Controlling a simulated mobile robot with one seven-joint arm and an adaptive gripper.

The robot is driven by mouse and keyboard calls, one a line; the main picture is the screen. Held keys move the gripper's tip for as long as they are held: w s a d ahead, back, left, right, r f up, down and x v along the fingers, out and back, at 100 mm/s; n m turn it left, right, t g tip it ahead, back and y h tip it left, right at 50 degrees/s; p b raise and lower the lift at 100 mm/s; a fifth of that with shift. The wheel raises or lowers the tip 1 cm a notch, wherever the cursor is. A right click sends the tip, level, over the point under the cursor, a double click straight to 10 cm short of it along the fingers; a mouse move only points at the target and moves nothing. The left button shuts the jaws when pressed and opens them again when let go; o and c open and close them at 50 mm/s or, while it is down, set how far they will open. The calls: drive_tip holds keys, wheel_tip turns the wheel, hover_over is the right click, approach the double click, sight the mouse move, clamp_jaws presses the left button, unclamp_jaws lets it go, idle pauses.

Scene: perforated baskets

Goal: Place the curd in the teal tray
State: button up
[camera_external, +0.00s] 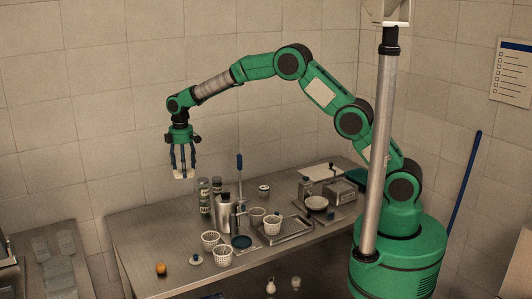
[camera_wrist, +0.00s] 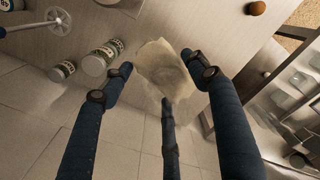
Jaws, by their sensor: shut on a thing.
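My gripper (camera_external: 183,164) hangs pointing down above the left part of the steel table, well clear of it. It is shut on the curd (camera_external: 184,174), a pale cream, flattish piece at its fingertips. In the wrist view the curd (camera_wrist: 160,66) sits between the dark blue fingers of my gripper (camera_wrist: 168,82). I cannot make out the teal tray in the wrist view.
White perforated baskets (camera_external: 222,256) stand near the dish. A metal tray (camera_external: 296,232) lies to its right. Jars (camera_external: 204,192) and a steel canister (camera_external: 223,212) stand behind it. An orange ball (camera_external: 161,269) is at the front left; the table's left part is mostly clear.

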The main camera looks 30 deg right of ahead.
drive_tip(key=shift+m, duration=0.9)
drive_tip(key=w+d, duration=0.2)
drive_tip(key=d, duration=0.2)
drive_tip(key=w+d, duration=0.2)
drive_tip(key=d, duration=0.3)
drive_tip(key=w+d, duration=0.2)
drive_tip(key=d, duration=0.2)
drive_tip(key=shift+d+r, duration=0.1)
drive_tip(key=shift+d, duration=0.15)
drive_tip(key=d+m+p, duration=0.2)
drive_tip(key=d+m, duration=0.5)
drive_tip(key=d, duration=4.2)
drive_tip(key=s+d+m, duration=0.3)
drive_tip(key=s+d, duration=0.9)
drive_tip(key=d, duration=0.5)
drive_tip(key=s+d+m, duration=0.2)
drive_tip(key=s+d, duration=0.9)
drive_tip(key=d, duration=0.5)
drive_tip(key=shift+s+d+f+p, duration=0.1)
drive_tip(key=shift+f+p, duration=0.1)
drive_tip(key=shift+f, duration=5.5)
drive_tip(key=shift+s+d+f+p, duration=0.1)
drive_tip(key=shift+f+p, duration=0.1)
drive_tip(key=shift+f, duration=5.5)
drive_tip(key=shift+w, duration=0.15)
